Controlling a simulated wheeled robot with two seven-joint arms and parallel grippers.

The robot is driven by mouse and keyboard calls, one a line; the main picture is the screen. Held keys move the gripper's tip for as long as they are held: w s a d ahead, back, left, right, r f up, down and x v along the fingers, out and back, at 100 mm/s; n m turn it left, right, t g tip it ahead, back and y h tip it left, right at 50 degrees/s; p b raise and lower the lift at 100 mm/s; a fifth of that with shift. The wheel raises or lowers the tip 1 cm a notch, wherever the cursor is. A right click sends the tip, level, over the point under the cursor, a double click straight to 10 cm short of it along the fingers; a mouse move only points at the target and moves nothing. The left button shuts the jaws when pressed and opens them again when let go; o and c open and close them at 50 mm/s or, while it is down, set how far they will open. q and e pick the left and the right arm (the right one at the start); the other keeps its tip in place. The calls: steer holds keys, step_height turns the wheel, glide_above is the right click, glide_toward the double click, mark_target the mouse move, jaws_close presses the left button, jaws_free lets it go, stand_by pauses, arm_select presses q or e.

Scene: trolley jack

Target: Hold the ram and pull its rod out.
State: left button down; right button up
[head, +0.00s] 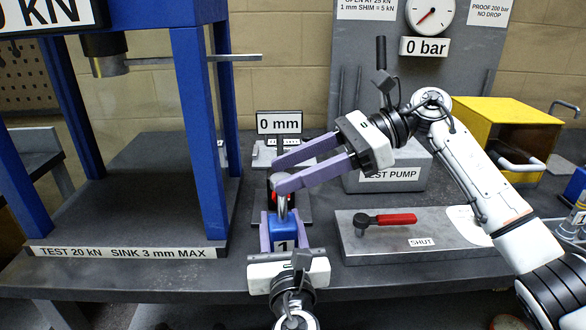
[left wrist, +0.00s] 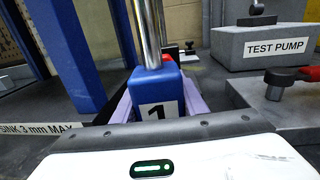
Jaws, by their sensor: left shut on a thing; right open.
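My left gripper (head: 282,222) is shut on the ram's body, a purple finger on each side. My right gripper (head: 277,176) is open, reaching in from the right with its fingertips at the rod's upper end. The nearer finger partly hides the rod's top; I cannot tell whether they touch.
The blue press frame (head: 203,130) stands close on the left. Behind are a "0 mm" display (head: 279,123) and something red (head: 272,196). On the right are the test pump (head: 390,174), a plate with a red-handled valve (head: 394,219) marked "SHUT", and a yellow box (head: 505,125).

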arm_select(q)
steer(key=shift+f, duration=0.15)
arm_select(e)
steer(key=v, duration=1.2)
steer(key=shift+r, duration=0.1)
arm_select(q)
steer(key=c, duration=1)
jaws_free()
